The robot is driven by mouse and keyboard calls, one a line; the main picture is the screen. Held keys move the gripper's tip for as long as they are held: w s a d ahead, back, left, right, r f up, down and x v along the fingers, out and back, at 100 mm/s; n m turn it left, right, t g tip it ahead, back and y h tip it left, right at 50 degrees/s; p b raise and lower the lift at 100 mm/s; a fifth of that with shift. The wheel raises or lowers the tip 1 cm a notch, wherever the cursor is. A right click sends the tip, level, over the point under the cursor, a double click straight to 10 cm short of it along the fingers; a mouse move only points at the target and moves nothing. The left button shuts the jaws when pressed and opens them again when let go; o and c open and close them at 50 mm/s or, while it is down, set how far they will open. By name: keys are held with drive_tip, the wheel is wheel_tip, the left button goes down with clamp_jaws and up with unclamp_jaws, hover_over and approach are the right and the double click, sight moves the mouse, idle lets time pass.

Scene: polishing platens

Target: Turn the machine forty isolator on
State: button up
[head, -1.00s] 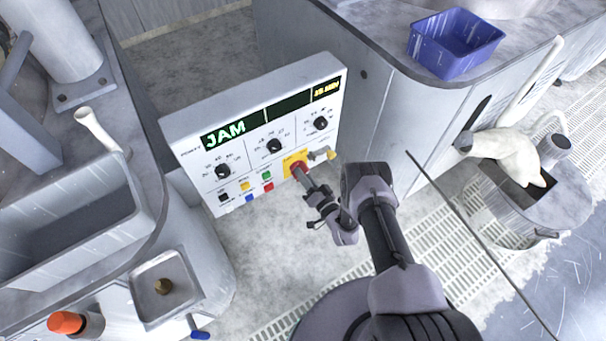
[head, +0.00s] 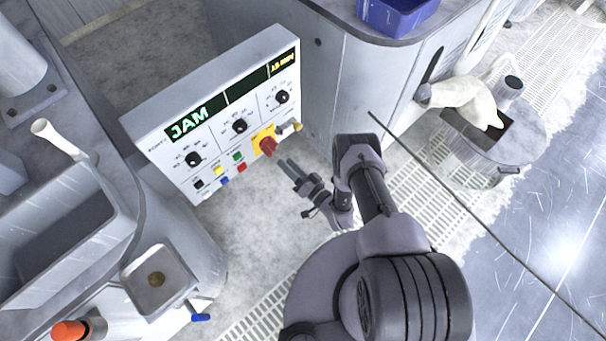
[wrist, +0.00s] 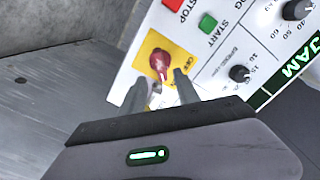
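The isolator is a red rotary knob on a yellow plate on the white control panel. The red knob (head: 268,146) is low on the panel's right side. In the wrist view the knob (wrist: 159,64) sits on the yellow plate (wrist: 150,42), just beyond my fingertips. Small lettering beside it seems to include "OFF"; the exact knob setting is hard to read. My gripper (head: 287,164) is in front of the knob, a short gap away. Its two fingers (wrist: 162,82) are apart with nothing held between them.
The control panel (head: 153,127) shows "JAM" in green, with black dials and small coloured buttons below. A grey cabinet (head: 345,85) stands to the right, a basin (head: 60,240) to the left.

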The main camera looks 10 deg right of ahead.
drive_tip(key=p+v, duration=0.1)
drive_tip(key=v, duration=0.8)
